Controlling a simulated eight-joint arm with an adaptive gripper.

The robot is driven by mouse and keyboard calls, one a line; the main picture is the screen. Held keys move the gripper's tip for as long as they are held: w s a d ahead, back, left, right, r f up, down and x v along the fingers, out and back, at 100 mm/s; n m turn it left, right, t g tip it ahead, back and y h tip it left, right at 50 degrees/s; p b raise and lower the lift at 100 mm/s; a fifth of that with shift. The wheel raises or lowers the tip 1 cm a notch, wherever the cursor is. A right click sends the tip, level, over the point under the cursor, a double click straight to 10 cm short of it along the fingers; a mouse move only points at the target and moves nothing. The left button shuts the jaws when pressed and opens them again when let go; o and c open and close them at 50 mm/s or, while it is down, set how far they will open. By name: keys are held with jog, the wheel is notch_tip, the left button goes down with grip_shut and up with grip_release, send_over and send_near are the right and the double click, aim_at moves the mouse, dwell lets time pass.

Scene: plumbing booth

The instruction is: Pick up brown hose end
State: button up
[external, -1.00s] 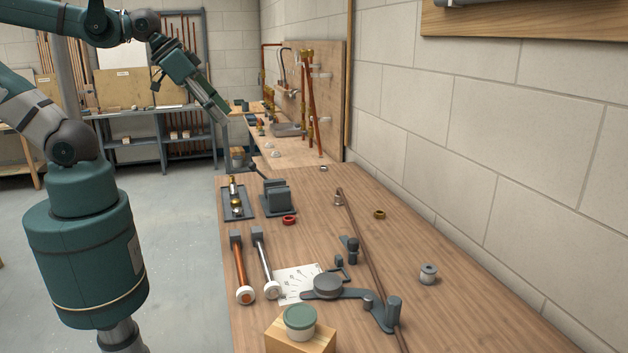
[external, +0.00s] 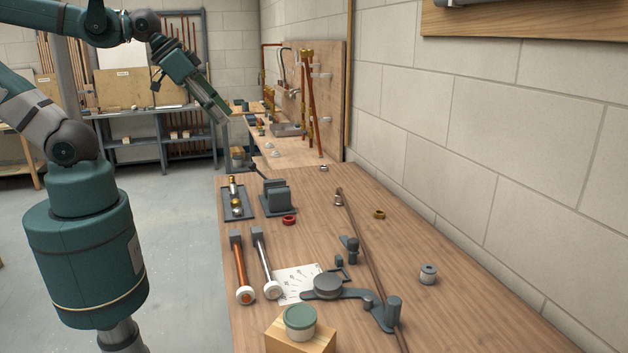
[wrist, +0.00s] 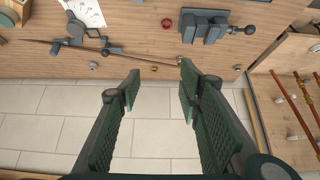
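A long thin brown hose (external: 362,238) lies along the bench. Its far end (external: 340,191) rests beside a small metal fitting (external: 338,201), and its near part passes by the grey bending tool (external: 345,292). In the wrist view the brown hose (wrist: 140,54) runs across the bench, and one end is close to the right fingertip in the picture. My gripper (external: 222,114) is high beyond the left side of the bench, apart from the hose. In the wrist view my gripper (wrist: 160,71) has its fingers wide apart with nothing between them.
A copper tube (external: 240,268) and a chrome tube (external: 265,262) lie at left. The block wall bounds the right side.

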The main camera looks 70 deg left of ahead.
jog(key=shift+w, duration=0.1)
dwell(0.3)
jog(key=w+a+f+m+g+h+b, duration=0.1)
jog(key=w+a+f+m+b, duration=0.15)
jog(key=w, duration=0.85)
jog(key=w+a+f+m+g+b, duration=0.15)
jog(key=w+f, duration=0.25)
jog(key=w, duration=0.7)
jog(key=w+a+f+m, duration=0.1)
jog(key=w+a+f, duration=0.2)
jog(key=w+f, duration=0.2)
jog(key=w+a+f+m+g+h+b, duration=0.1)
jog(key=w+a+f+m, duration=0.1)
jog(key=w+f, duration=0.4)
jog(key=w+a+f+m+h, duration=0.1)
jog(key=w+a+f, duration=0.2)
jog(key=f, duration=0.6)
jog(key=shift+w+a+b, duration=0.35)
jog(key=shift+w+b, duration=0.05)
jog(key=shift+w, duration=1)
jog(key=shift+f, duration=0.1)
